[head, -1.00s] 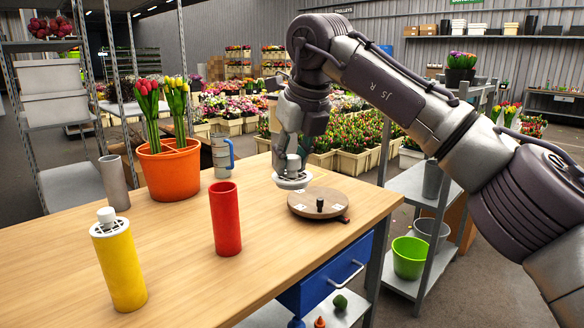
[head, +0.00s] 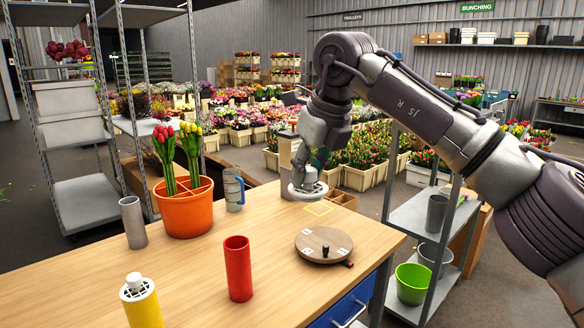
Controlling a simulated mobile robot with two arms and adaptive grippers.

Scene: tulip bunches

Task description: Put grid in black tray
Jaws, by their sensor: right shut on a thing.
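My right gripper (head: 310,170) is shut on the white knob of a round white slotted grid (head: 305,193). It holds the grid level, near the far edge of the table, behind the round wooden turntable (head: 312,254). I cannot tell whether the grid touches the table. A similar white grid with a knob (head: 136,285) sits on top of the yellow vase (head: 143,313) at the front left. I cannot pick out a black tray for sure. My left gripper is not in view.
A red vase (head: 238,268), a grey vase (head: 133,222), an orange pot with tulips (head: 186,214) and a grey jug with a blue handle (head: 233,188) stand on the table.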

